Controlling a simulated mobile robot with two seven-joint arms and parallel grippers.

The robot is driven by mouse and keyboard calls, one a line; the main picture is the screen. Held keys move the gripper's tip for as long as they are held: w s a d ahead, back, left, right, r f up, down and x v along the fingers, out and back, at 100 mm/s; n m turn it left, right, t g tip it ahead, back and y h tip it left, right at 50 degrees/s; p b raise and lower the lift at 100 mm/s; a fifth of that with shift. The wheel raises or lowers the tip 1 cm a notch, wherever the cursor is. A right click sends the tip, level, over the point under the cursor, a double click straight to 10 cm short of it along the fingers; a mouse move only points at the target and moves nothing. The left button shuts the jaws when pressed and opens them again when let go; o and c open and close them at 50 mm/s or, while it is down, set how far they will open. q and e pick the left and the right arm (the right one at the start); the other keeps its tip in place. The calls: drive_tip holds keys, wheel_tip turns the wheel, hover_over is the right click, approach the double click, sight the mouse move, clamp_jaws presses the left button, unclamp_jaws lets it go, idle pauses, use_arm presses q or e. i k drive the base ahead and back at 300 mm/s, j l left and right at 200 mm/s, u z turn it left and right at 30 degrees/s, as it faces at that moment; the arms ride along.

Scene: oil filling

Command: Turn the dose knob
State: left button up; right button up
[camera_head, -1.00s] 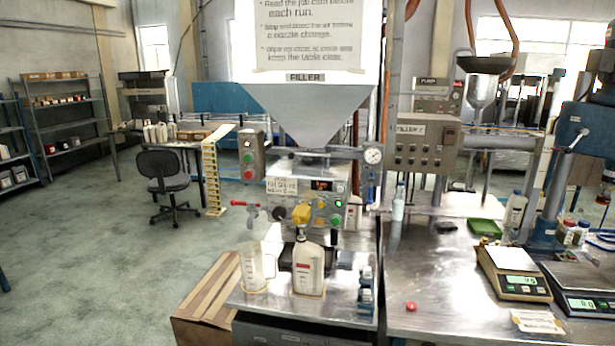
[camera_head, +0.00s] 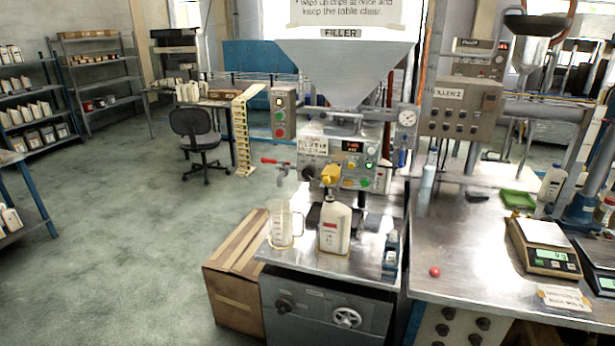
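The filler machine stands in the middle under a large grey hopper (camera_head: 345,75) labelled FILLER. Its control panel (camera_head: 335,160) has a small display with red digits (camera_head: 352,147), a yellow handle (camera_head: 331,174), a dark round knob (camera_head: 308,173) at lower left and several coloured buttons. The cabinet below carries a handwheel (camera_head: 346,318) and a black knob (camera_head: 284,306). No readable label shows which of these is the dose knob. A white bottle (camera_head: 334,229) stands upright below the panel, beside a clear measuring jug (camera_head: 282,224). Neither gripper is in view.
A cardboard box (camera_head: 236,290) stands on the floor left of the cabinet. A chair (camera_head: 199,140) stands behind; the left floor is open.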

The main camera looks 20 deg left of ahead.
sight(309, 172)
drive_tip(key=i+j+z, duration=0.1)
drive_tip(key=j, duration=0.35)
drive_tip(key=i+j+z, duration=0.1)
drive_tip(key=j, duration=0.4)
drive_tip(key=i+j+z, duration=0.15)
drive_tip(key=j, duration=0.35)
